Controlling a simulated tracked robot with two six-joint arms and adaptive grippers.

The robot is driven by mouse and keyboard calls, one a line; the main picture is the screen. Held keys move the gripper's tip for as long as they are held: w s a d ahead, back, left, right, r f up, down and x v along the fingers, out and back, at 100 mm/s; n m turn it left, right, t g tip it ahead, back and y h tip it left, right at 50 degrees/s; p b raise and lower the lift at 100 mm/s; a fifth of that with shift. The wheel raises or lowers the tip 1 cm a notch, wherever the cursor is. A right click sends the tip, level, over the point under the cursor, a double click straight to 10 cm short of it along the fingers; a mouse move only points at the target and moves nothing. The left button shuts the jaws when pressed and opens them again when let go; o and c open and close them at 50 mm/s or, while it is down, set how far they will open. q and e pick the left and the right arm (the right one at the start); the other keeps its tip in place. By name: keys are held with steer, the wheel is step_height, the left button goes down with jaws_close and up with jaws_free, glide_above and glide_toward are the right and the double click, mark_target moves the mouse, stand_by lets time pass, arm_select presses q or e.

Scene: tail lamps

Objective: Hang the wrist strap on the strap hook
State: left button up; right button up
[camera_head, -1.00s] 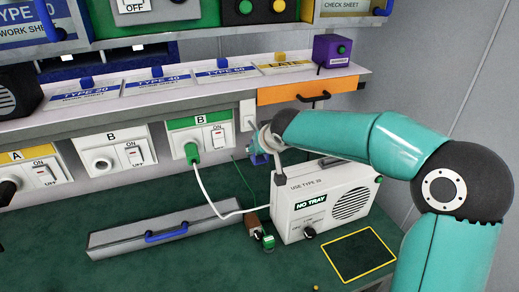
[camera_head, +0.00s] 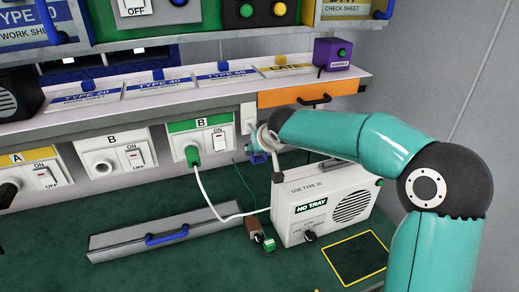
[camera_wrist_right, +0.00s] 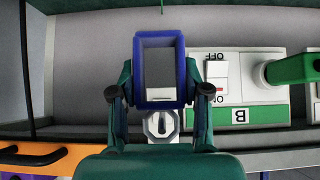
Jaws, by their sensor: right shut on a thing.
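The wrist strap (camera_wrist_right: 180,70) is a blue loop, seen end-on in the right wrist view. My right gripper (camera_wrist_right: 158,95) is shut on it, one finger on each side. The strap also shows as a small blue patch (camera_head: 257,159) in the head view. The strap hook (camera_wrist_right: 161,125) is a grey knob on a white plate, beside the loop's edge in the wrist view. A white bit of the plate shows through the loop. I cannot tell whether strap and hook touch. In the head view the plate (camera_head: 249,111) is right of the green B panel. My left gripper is not in view.
The green B panel (camera_head: 181,125) holds a green plug with a white cable. The cable runs to a white radio-like unit (camera_head: 300,222). An orange drawer (camera_head: 290,96) is above right of my gripper. A grey tray lid (camera_head: 112,243) lies on the green bench.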

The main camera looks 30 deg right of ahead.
steer(key=shift+w+d, duration=0.15)
steer(key=shift+w, duration=0.4)
stand_by(0.4)
steer(key=shift+b, duration=0.4)
stand_by(0.4)
steer(key=shift+w+r, duration=0.1)
steer(key=shift+w, duration=0.05)
steer(key=shift+w+d+p, duration=0.2)
steer(key=shift+w+p, duration=0.25)
steer(key=shift+w, duration=0.3)
steer(key=shift+f+b, duration=0.65)
steer(key=shift+b, duration=0.05)
